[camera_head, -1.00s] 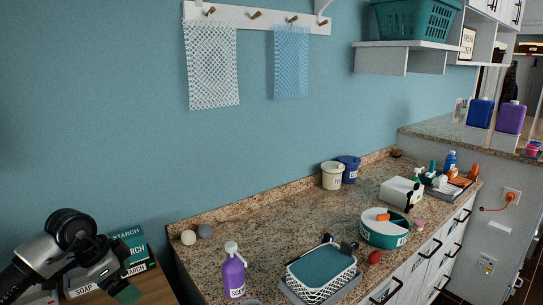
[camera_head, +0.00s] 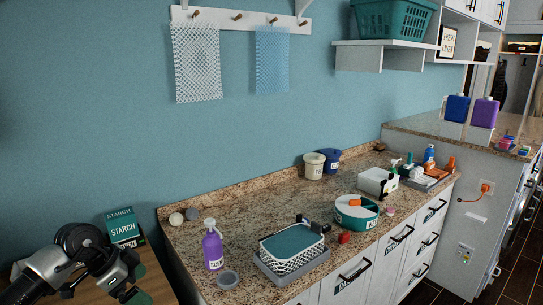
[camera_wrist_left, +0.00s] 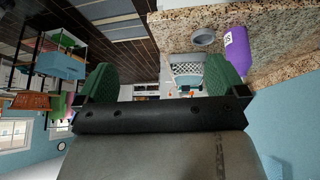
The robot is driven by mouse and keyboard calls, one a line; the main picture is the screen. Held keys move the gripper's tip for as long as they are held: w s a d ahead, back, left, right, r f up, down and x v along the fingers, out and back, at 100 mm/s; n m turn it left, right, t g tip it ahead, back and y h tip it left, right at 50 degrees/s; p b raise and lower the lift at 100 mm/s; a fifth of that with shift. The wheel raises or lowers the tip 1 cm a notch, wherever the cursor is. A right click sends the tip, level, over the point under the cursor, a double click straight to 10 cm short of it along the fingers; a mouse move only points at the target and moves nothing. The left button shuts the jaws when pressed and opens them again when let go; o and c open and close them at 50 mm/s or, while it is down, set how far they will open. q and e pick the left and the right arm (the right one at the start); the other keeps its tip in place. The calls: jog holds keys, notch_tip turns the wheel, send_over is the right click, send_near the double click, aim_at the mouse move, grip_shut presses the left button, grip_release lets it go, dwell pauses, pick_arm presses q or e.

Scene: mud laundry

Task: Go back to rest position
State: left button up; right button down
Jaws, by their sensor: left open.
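My left gripper (camera_head: 135,283) is at the lower left of the head view, in front of a wooden surface (camera_head: 92,291). It is open and holds nothing. In the left wrist view the gripper (camera_wrist_left: 162,82) shows its two green finger pads wide apart, with only distant background between them. A green starch box (camera_head: 124,228) stands just behind the gripper; they look apart in the picture. My right gripper is in neither view.
A granite counter (camera_head: 262,217) runs to the right, with a purple bottle (camera_head: 212,249), a white basket (camera_head: 292,252) on a grey tray and a teal round container (camera_head: 356,212). Two mesh bags (camera_head: 197,62) hang on the wall. The air above the counter is free.

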pick_arm(q)
jog(key=w+d+f+t+h, duration=0.1)
jog(key=d+f+t+h, duration=0.1)
jog(key=d+f+h, duration=0.35)
jog(key=w+d+f+t+h, duration=0.1)
jog(key=d+f+t+h, duration=0.1)
jog(key=f, duration=0.7)
jog(key=s+a+f+n+t+y, duration=0.2)
jog(key=s+f, duration=0.1)
jog(key=f, duration=0.5)
jog(key=s+a+f+n+t+y+b, duration=0.1)
jog(key=s+f+n+t+y, duration=0.15)
jog(key=f, duration=0.45)
jog(key=s+a+f+n+t+y, duration=0.1)
jog(key=s+a+f+n+y, duration=0.15)
jog(key=f, duration=0.55)
jog(key=s+f+n+g+y, duration=0.2)
jog(key=s+f+g+y, duration=0.3)
jog(key=s+f, duration=1.3)
jog(key=s+d+f+g, duration=0.1)
jog(key=s+f+g, duration=0.1)
jog(key=s, duration=0.9)
jog(key=s+d+f+g, duration=0.2)
jog(key=s+g, duration=0.2)
jog(key=s, duration=0.8)
jog(key=shift+s+f+y+b, duration=0.2)
jog(key=shift+s+y+b, duration=0.05)
jog(key=shift+y+b, duration=0.2)
jog(key=shift+w+d, duration=0.1)
